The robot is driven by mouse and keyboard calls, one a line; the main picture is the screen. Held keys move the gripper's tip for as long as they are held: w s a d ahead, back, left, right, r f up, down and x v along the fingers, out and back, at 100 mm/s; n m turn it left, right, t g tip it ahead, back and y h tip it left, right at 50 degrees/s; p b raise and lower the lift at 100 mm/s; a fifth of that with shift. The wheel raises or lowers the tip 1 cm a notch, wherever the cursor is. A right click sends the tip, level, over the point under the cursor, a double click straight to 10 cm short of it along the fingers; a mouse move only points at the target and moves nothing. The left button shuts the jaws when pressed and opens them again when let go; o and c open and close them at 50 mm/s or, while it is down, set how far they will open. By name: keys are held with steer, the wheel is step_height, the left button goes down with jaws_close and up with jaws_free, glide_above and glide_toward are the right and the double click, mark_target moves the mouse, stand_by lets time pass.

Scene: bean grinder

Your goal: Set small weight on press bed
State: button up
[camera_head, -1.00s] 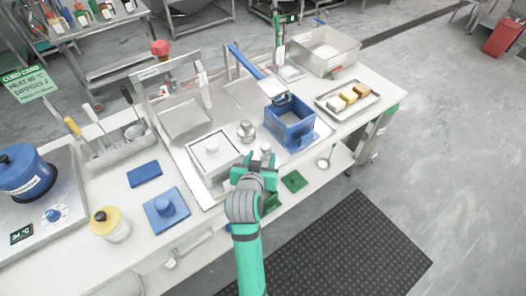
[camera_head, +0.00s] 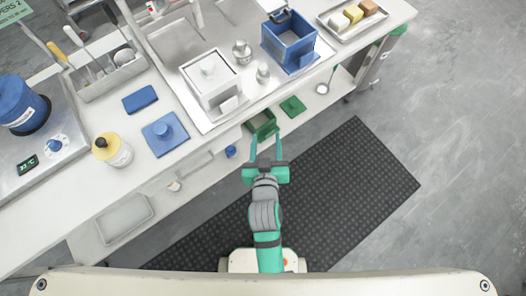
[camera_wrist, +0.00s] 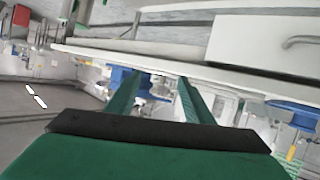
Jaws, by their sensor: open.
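Two silvery metal weights stand on the steel counter in the head view. The smaller-looking one (camera_head: 263,73) is nearer the front edge, and the larger-looking one (camera_head: 241,52) is behind it. I cannot tell for sure which part is the press bed. My gripper (camera_head: 266,138) is open and empty, in front of the counter and apart from both weights. Its spread fingers also show in the wrist view (camera_wrist: 160,82).
A green open box (camera_head: 262,124) and a green flat piece (camera_head: 293,106) sit below the counter edge near my gripper. A tray of blocks (camera_head: 340,24) is far right.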

steer(key=s+r, duration=0.1)
steer(key=s, duration=1)
steer(key=s+a+r+m+t, duration=0.1)
steer(key=s+r, duration=0.1)
steer(key=s, duration=0.9)
steer(key=shift+s+r+t, duration=0.2)
steer(key=shift+r+t, duration=0.1)
